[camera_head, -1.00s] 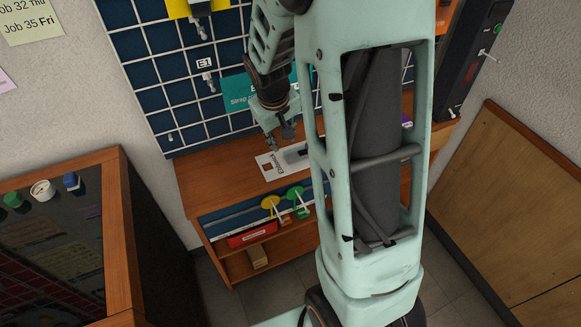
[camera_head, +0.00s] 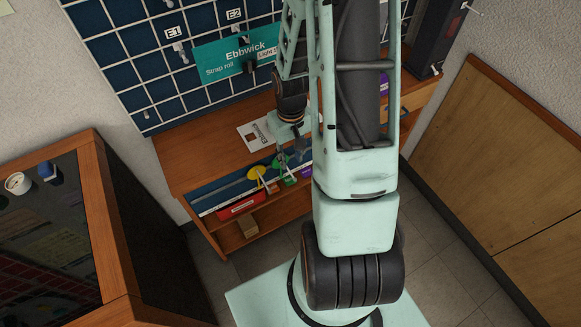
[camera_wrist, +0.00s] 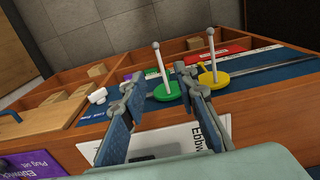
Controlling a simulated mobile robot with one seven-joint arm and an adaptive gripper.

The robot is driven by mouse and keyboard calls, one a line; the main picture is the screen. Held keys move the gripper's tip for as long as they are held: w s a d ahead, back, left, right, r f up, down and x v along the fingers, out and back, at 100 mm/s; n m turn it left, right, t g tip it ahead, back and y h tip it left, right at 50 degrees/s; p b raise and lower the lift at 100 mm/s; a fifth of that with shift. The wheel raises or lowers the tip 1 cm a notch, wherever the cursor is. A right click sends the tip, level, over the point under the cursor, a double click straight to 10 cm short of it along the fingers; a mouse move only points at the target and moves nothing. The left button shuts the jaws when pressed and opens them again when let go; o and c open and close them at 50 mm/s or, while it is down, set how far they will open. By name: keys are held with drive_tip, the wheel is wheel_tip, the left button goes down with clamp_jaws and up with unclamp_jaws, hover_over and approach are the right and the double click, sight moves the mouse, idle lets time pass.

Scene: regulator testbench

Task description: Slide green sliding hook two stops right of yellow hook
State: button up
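The green sliding hook (camera_wrist: 168,90), a green disc with a white peg, sits on the blue rail strip (camera_wrist: 262,68) along the bench front. The yellow hook (camera_wrist: 213,77), of the same shape, is beside it, to its right in the wrist view. In the head view the yellow hook (camera_head: 257,173) is left of the green hook (camera_head: 281,162). My gripper (camera_wrist: 155,75) is open, with its fingers spread on either side of the green hook's peg as seen in the wrist view. Whether the fingers reach around the peg in depth is unclear. In the head view my gripper (camera_head: 291,155) partly covers the green hook.
A white knob (camera_wrist: 97,95) is at the strip's other end. A white card (camera_head: 258,136) lies on the bench top. Red (camera_head: 240,207) and other boxes sit in the shelf compartments below. A teal sign (camera_head: 238,52) hangs on the grid wall. The strip beyond the yellow hook is clear.

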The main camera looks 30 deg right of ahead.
sight(291, 172)
wheel_tip(291, 172, down, 6)
drive_tip(key=shift+r, duration=0.1)
idle(0.4)
clamp_jaws()
